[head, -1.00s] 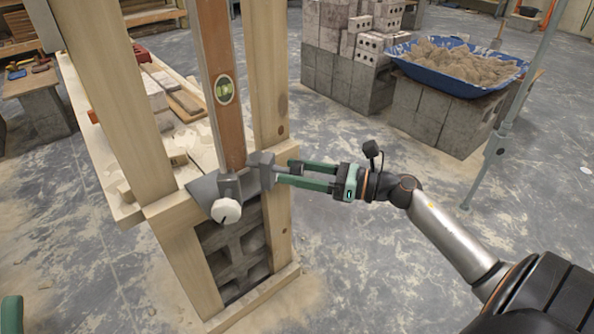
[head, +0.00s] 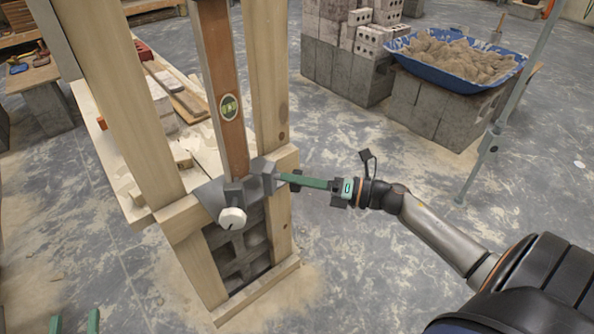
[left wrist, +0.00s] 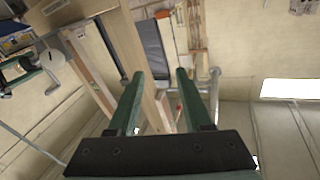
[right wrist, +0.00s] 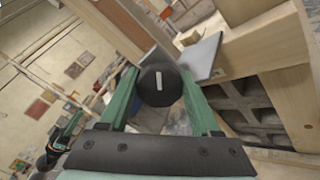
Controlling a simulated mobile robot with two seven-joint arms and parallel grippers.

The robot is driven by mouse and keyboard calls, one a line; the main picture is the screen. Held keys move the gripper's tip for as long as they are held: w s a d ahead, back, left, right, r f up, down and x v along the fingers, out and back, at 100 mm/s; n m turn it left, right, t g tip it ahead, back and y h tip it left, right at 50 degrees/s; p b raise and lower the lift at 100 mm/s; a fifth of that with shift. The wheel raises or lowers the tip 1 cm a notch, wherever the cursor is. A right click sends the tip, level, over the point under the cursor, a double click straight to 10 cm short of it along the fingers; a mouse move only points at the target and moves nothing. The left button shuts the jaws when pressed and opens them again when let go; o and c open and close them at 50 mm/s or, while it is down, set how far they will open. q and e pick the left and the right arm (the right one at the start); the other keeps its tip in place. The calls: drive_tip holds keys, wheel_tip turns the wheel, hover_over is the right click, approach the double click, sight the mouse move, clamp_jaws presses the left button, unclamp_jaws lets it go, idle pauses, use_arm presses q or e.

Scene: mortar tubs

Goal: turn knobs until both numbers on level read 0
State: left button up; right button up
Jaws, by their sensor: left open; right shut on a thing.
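The brown wooden level (head: 222,75) stands nearly upright between two pale posts in the head view. Its round vial (head: 228,107) shows green; no number is readable. A grey bracket (head: 212,194) is at its foot, with a white knob (head: 232,218) on the front. My right gripper (head: 285,177) is shut on a dark round knob on the bracket's right side. The right wrist view shows this dark knob (right wrist: 160,85), with a pale mark, between the fingers. My left gripper (head: 75,320) is open and empty at the bottom left, apart from the white knob.
Wooden posts (head: 265,80) frame the level, with grey blocks (head: 238,255) below. A bench holding timber and debris (head: 115,160) is behind. A blue tub of sand (head: 455,76) stands on blocks at the back right. The floor at right centre is clear.

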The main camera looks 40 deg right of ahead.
drive_tip(key=m+p, duration=0.2)
drive_tip(key=shift+r+m, duration=0.15)
drive_tip(key=shift+m, duration=0.15)
drive_tip(key=shift+m+p, duration=0.85)
drive_tip(key=shift+m, duration=0.25)
drive_tip(key=shift+m+p, duration=0.7)
drive_tip(key=shift+m, duration=0.3)
use_arm(q)
drive_tip(key=s+f+n+g+y, duration=0.1)
drive_tip(key=s+f+g, duration=0.3)
drive_tip(key=f, duration=0.4)
drive_tip(key=s+f+n+g+y, duration=0.1)
drive_tip(key=s+f+g, duration=0.3)
drive_tip(key=f, duration=0.4)
drive_tip(key=shift+d+f+n+g+p, duration=0.3)
drive_tip(key=shift+f+g+p, duration=0.1)
drive_tip(key=shift+g, duration=0.1)
use_arm(e)
drive_tip(key=shift+f+m, duration=0.2)
drive_tip(key=shift+m, duration=0.4)
use_arm(q)
drive_tip(key=shift+w, duration=0.1)
use_arm(e)
drive_tip(key=o, duration=1.4)
drive_tip(key=shift+c, duration=0.2)
